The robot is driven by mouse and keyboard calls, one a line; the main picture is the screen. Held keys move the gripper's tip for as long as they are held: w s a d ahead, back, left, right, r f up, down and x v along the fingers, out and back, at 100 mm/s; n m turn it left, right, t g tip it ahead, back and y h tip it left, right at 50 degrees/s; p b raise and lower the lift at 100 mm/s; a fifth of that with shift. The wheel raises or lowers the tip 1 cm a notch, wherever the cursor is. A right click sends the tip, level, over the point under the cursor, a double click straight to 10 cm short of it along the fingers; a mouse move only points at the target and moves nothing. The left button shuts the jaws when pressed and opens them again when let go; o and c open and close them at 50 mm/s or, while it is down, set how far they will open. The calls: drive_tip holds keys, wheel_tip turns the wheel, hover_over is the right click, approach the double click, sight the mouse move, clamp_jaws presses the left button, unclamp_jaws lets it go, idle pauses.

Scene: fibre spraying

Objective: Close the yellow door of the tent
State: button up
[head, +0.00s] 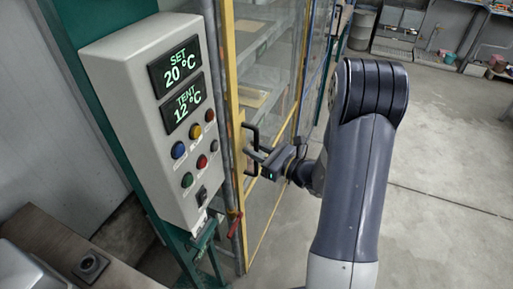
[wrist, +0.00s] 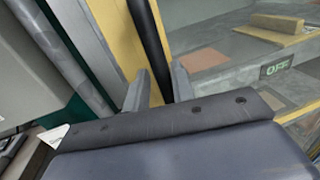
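The yellow-framed tent door (head: 231,80) with clear panels stands just right of the control box in the head view. Its yellow frame (wrist: 112,45) also shows in the wrist view. I cannot tell whether the door sits flush with its frame. A black bar handle (head: 250,130) is on the door's near edge. My gripper (head: 262,163) is at this handle. In the wrist view, the handle (wrist: 148,40) runs between the two grey fingers of my gripper (wrist: 158,88). The fingers are apart, with narrow gaps seen beside the handle; their lower parts are hidden.
A grey control box (head: 130,110) with displays reading SET 20 °C and TENT 12 °C and coloured buttons is mounted on a green post (head: 75,60) at left. A bench (head: 40,240) is at lower left. Open concrete floor (head: 440,150) lies to the right.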

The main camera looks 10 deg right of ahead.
drive_tip(key=shift+o, duration=1)
drive_tip(key=shift+s+d, duration=0.1)
drive_tip(key=shift+d, duration=0.05)
drive_tip(key=shift+s+d, duration=0.2)
drive_tip(key=shift+d, duration=0.05)
drive_tip(key=b+v, duration=0.2)
drive_tip(key=v, duration=0.8)
drive_tip(key=shift+b, duration=0.3)
drive_tip(key=shift+a, duration=0.15)
drive_tip(key=p+x, duration=0.2)
drive_tip(key=x, duration=0.9)
drive_tip(key=shift+r+p, duration=0.1)
drive_tip(key=shift+p, duration=0.25)
drive_tip(key=shift+w+d, duration=0.3)
drive_tip(key=shift+d, duration=0.1)
